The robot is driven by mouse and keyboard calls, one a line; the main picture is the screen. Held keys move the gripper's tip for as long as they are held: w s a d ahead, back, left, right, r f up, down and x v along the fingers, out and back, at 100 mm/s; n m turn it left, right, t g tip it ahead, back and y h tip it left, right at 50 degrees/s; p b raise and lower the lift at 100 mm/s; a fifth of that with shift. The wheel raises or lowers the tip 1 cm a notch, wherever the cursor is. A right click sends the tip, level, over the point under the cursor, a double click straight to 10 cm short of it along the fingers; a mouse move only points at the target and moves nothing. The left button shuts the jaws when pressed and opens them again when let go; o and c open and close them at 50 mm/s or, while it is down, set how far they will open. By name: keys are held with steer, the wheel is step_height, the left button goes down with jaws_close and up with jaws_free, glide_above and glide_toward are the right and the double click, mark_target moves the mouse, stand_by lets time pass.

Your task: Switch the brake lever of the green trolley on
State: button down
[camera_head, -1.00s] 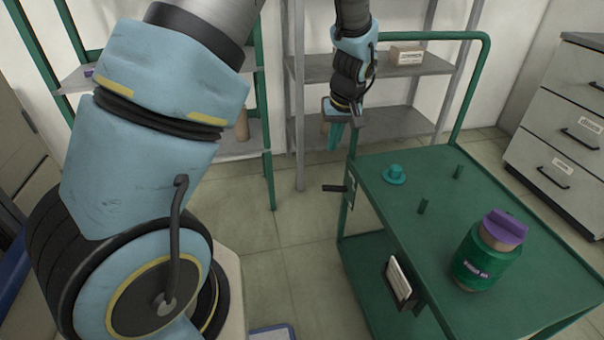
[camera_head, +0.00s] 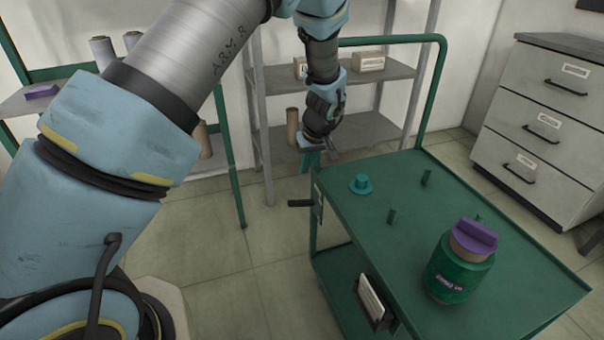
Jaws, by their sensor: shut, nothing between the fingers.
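The green trolley (camera_head: 480,252) stands at the right, with a tall push handle at its far end. The brake lever (camera_head: 299,203) is a short black bar sticking out to the left from a plate on the trolley's left corner post. My gripper (camera_head: 306,168) points down, shut and empty, above and slightly behind the lever. I see a gap between the teal fingertips and the lever; their exact distance in depth is hard to judge.
Grey shelves (camera_head: 350,130) stand behind; a drawer cabinet (camera_head: 535,120) is at the right. The floor left of the trolley is clear.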

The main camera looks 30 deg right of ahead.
steer(key=p, duration=0.1)
glide_toward(289, 204)
steer(key=w+f, duration=0.1)
steer(key=w+d+f, duration=0.1)
steer(key=f, duration=0.1)
steer(key=w+d+f, duration=0.1)
steer(key=f, duration=0.1)
steer(key=shift+d, duration=0.15)
steer(key=shift+f, duration=0.6)
steer(key=shift+a+f+h, duration=0.2)
steer(key=shift+a+h, duration=0.15)
steer(key=shift+h, duration=0.05)
steer(key=shift+f+b, duration=0.1)
steer(key=shift+b, duration=0.3)
steer(key=shift+w+a+f+n+h+b, duration=0.15)
steer(key=shift+a+f+h+b, duration=0.25)
steer(key=shift+h, duration=0.25)
steer(key=shift+w+a+f+n+h+b, duration=0.15)
steer(key=shift+a+f+h+b, duration=0.15)
steer(key=shift+f+h+b, duration=0.3)
steer(key=shift+s+a+f+g+h+b, duration=0.1)
steer(key=shift+a+f+g+h+b, duration=0.15)
steer(key=shift+h, duration=0.3)
steer(key=shift+a+f+g+h+b, duration=0.1)
steer(key=shift+f+g+h+b, duration=0.05)
steer(key=shift+f+h+b, duration=0.3)
steer(key=shift+d+f, duration=0.1)
steer(key=shift+f, duration=0.15)
